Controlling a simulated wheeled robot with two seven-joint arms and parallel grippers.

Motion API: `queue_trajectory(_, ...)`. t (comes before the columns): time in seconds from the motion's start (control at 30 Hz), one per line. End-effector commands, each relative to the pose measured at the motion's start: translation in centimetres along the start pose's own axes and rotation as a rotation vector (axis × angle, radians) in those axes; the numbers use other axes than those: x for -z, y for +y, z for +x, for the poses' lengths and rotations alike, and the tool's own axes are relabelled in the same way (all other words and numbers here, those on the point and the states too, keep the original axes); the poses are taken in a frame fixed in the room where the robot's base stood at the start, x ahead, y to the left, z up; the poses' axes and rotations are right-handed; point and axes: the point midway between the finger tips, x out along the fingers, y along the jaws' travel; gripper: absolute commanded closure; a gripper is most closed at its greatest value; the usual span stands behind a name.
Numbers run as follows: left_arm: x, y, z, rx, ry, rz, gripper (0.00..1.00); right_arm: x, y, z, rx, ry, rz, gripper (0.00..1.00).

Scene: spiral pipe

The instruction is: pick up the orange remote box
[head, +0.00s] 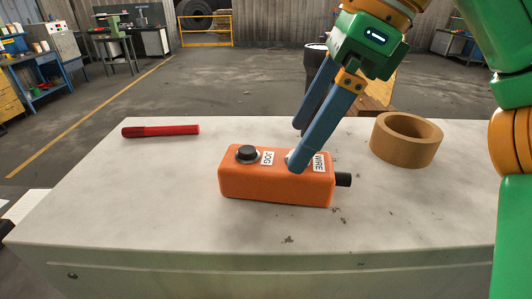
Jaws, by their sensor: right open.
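The orange remote box (275,186) lies on the pale tabletop (130,185), near the middle. It has a black knob at its left, labels reading JOG and WIRE, and a black stub on its right end. My right gripper (300,150) comes down from the upper right with its blue fingers apart. The nearer fingertip is over the right part of the box's top and hides part of it; I cannot tell if it touches. The farther fingertip is behind the box. Nothing is held between the fingers. My left gripper is not in view.
A red marker (161,131) lies at the back left of the table. A brown tape roll (406,139) stands to the right of the box. A dark cylindrical thing (316,60) is behind the table. The table's left and front areas are clear.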

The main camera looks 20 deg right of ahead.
Motion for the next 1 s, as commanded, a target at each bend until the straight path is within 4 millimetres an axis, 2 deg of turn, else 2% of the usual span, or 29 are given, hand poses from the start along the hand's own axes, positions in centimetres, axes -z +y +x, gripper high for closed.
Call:
queue_trajectory(0.17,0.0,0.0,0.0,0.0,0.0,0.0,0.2,-0.1,0.0,1.5,-0.002,-0.002,-0.001,0.0)
queue_trajectory(0.43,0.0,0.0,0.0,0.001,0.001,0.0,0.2,-0.7,0.1,5.7,-0.002,-0.003,-0.001,0.0)
queue_trajectory(0.7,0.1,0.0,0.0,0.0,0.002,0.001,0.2,-0.7,0.0,6.2,0.002,-0.007,0.003,0.0)
queue_trajectory(0.73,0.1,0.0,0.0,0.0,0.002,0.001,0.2,-0.7,0.0,6.2,0.002,-0.007,0.003,0.03)
queue_trajectory(0.77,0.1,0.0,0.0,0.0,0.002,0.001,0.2,-0.7,0.0,6.2,0.002,-0.007,0.002,0.11)
queue_trajectory(1.0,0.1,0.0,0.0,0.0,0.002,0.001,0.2,-0.7,0.0,6.2,0.002,-0.007,0.002,0.76)
